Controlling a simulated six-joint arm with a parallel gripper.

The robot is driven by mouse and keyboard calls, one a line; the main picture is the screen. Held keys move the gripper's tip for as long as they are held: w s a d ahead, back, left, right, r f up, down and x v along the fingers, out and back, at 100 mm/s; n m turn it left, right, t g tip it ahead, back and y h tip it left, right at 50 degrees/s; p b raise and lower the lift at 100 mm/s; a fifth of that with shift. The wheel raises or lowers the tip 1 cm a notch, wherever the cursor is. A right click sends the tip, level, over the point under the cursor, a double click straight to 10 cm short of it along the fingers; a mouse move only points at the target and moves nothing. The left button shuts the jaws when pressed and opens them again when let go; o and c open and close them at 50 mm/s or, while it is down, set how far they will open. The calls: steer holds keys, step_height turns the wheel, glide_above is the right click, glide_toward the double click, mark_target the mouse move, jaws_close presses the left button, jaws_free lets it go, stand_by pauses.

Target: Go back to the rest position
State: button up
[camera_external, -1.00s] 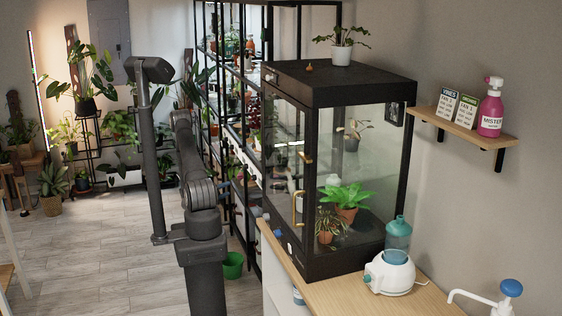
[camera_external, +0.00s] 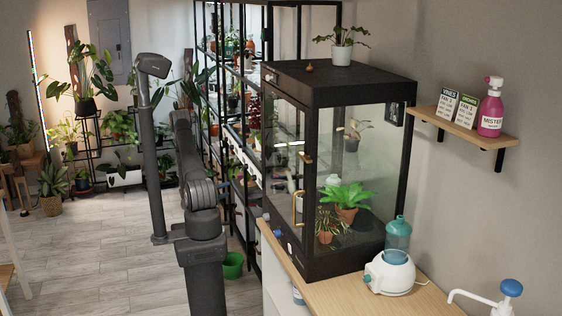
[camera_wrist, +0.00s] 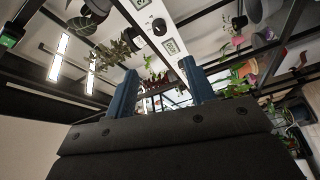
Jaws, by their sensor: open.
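My gripper (camera_wrist: 161,85) is open and empty in the wrist view, its two blue fingers standing well apart. Shelves with potted plants show beyond and between the fingers, at a tilt. In the external view my arm stands left of the black glass cabinet (camera_external: 350,88), apart from it. The fingers are mostly hidden behind my arm there.
The cabinet stands on a wooden counter (camera_external: 432,302) and holds a green plant (camera_external: 346,195). A white humidifier (camera_external: 388,275) stands beside it. A black plant rack (camera_external: 243,70) is behind my arm. A green bucket (camera_external: 233,265) sits on the floor. Open floor lies to the left.

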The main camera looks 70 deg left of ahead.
steer(key=f+x, duration=0.1)
steer(key=x, duration=1.5)
steer(key=shift+w+a+r, duration=0.2)
steer(key=shift+w+r, duration=0.15)
steer(key=shift+r, duration=0.15)
steer(key=shift+s, duration=0.15)
steer(key=r+v, duration=0.1)
steer(key=v, duration=1.6)
steer(key=w+a+n+g+h, duration=0.1)
steer(key=w+a+n+h, duration=0.1)
steer(key=w+n, duration=0.3)
steer(key=w+a+n+g+h, duration=0.2)
steer(key=w+a+n, duration=0.3)
steer(key=w, duration=0.5)
steer(key=shift+w+r+n+g, duration=0.3)
steer(key=shift+w+r+n, duration=0.1)
steer(key=shift+r+n, duration=0.1)
steer(key=shift+f, duration=0.1)
